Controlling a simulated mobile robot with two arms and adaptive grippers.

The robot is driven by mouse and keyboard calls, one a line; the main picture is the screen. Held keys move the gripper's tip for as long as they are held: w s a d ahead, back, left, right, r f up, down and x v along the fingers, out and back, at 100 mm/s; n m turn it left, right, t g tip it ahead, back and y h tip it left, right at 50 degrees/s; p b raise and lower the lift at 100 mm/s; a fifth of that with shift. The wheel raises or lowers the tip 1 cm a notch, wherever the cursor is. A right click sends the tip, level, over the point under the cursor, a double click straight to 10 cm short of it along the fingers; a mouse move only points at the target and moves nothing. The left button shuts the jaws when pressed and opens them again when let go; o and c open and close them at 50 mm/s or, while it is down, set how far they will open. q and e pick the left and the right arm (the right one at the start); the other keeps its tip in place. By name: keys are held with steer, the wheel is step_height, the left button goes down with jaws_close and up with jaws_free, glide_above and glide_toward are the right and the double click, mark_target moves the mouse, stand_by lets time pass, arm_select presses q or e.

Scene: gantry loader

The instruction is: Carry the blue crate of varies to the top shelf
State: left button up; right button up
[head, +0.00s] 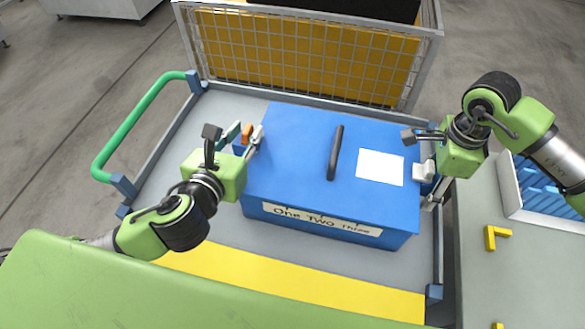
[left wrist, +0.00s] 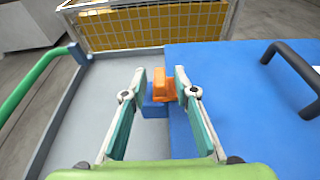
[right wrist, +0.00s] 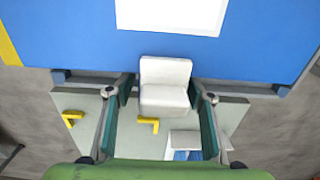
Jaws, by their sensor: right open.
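The blue crate (head: 290,165) sits on the grey cart deck (head: 205,125). It has a black bar handle (head: 336,153), a white sheet (head: 380,167) on top and a front label reading "One Two Three". My left gripper (head: 243,142) is at its left side, open, its fingers on either side of an orange piece (left wrist: 165,84) on a blue bracket (left wrist: 154,108). The orange piece is close to the right finger. My right gripper (head: 427,175) is at its right side, open, with a white block-like handle (right wrist: 165,84) between its fingers. No top shelf is recognisable.
A mesh panel (head: 300,55) with yellow behind it closes the cart's far side. A green rail (head: 135,120) is at the left. At right, a grey surface (head: 485,270) carries yellow corner markers (head: 493,238) and a white tray (head: 512,195) with blue contents.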

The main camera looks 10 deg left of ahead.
step_height(320, 180, up, 12)
steer(key=shift+f, duration=0.1)
stand_by(0.7)
